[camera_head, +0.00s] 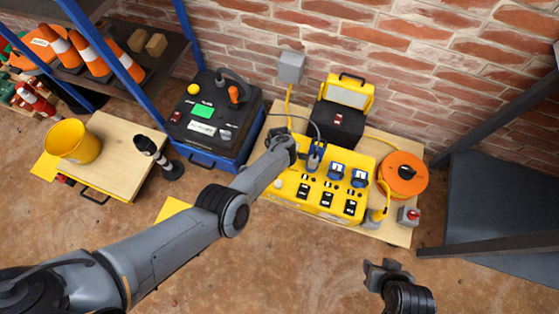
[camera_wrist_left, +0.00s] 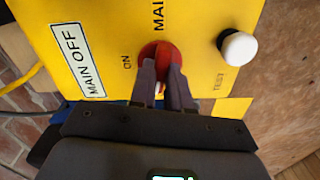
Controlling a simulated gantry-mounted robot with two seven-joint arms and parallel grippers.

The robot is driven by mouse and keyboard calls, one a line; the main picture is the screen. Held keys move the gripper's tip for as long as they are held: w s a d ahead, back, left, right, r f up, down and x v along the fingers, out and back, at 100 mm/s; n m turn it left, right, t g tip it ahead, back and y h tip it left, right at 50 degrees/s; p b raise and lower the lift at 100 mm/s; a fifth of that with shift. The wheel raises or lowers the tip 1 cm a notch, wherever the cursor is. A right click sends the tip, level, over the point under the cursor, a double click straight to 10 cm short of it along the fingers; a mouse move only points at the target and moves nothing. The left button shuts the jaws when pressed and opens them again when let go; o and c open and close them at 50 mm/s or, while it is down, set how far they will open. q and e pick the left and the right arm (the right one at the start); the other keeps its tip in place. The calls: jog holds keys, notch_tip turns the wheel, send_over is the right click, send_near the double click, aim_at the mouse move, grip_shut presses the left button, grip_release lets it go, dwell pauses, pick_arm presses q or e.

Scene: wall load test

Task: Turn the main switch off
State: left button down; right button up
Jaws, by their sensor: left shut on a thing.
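The yellow power box (camera_head: 290,186) stands on a wooden board against the brick wall. In the left wrist view its yellow panel (camera_wrist_left: 107,22) carries a MAIN OFF label, an ON mark and a red main switch knob (camera_wrist_left: 158,50). My left gripper (camera_wrist_left: 164,72) is shut on the red knob, with one finger on each side. In the head view my left gripper (camera_head: 283,150) is at the box's back left corner and hides the knob. A white TEST button (camera_wrist_left: 238,47) is beside the knob. My right gripper (camera_head: 386,267) is in front of the board, away from the box; its jaws are unclear.
A blue and black tester (camera_head: 204,113) stands left of the box. A black case with a yellow lid (camera_head: 348,92) is behind it, and an orange cable reel (camera_head: 404,174) is to its right. Blue plugs and cables are on the box. The front floor has free room.

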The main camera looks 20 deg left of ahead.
pick_arm(q)
jog(key=shift+n, duration=1.1)
jog(key=c, duration=1.1)
grip_release()
notch_tip(320, 180, up, 11)
jog(key=p, duration=0.8)
jog(key=shift+f, duration=0.1)
